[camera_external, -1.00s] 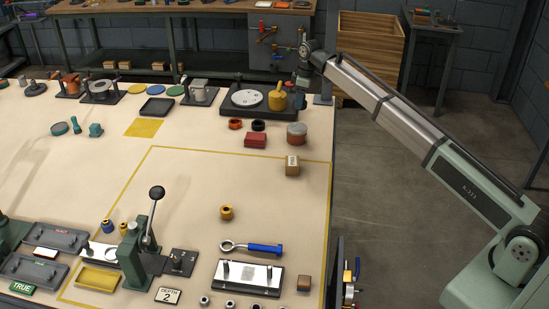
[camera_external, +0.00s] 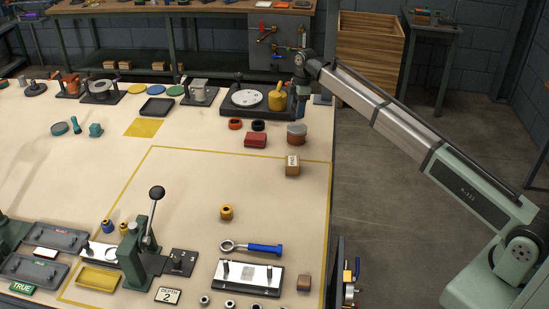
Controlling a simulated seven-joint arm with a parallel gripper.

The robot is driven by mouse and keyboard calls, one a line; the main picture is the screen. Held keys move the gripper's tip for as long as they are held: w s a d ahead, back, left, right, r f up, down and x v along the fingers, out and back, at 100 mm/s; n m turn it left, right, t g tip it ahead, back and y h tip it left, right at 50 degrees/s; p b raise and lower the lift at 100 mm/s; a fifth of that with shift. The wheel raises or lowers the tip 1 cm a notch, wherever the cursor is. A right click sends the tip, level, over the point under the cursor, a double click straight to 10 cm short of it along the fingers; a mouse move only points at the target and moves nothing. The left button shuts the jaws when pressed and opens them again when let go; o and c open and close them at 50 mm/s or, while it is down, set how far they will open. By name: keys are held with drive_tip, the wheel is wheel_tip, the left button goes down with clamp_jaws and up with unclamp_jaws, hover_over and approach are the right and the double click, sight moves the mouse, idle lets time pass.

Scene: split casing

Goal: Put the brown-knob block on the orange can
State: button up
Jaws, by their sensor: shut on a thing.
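My gripper (camera_external: 300,108) is at the back right of the table, pointing down. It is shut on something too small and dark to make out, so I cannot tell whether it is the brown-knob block. A short round can (camera_external: 297,140) with a grey top and a reddish-orange side stands on the table just below and in front of the gripper. It looks like the orange can. A gap shows between the gripper and the can's top. No brown knob can be made out clearly in this view.
A dark fixture with a pale disc and a yellow pot (camera_external: 276,99) stands just left of the gripper. A red block (camera_external: 255,140) and two small rings lie left of the can. A wooden block (camera_external: 292,166) is in front. The table's right edge is close.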

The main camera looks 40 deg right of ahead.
sight(297, 128)
drive_tip(key=shift+f, duration=2.75)
drive_tip(key=shift+f, duration=0.1)
drive_tip(key=o, duration=1.3)
drive_tip(key=r, duration=0.4)
drive_tip(key=d+r, duration=0.1)
drive_tip(key=r, duration=0.7)
drive_tip(key=shift+s+d+r, duration=0.1)
drive_tip(key=shift+s+d, duration=0.05)
drive_tip(key=shift+s, duration=0.1)
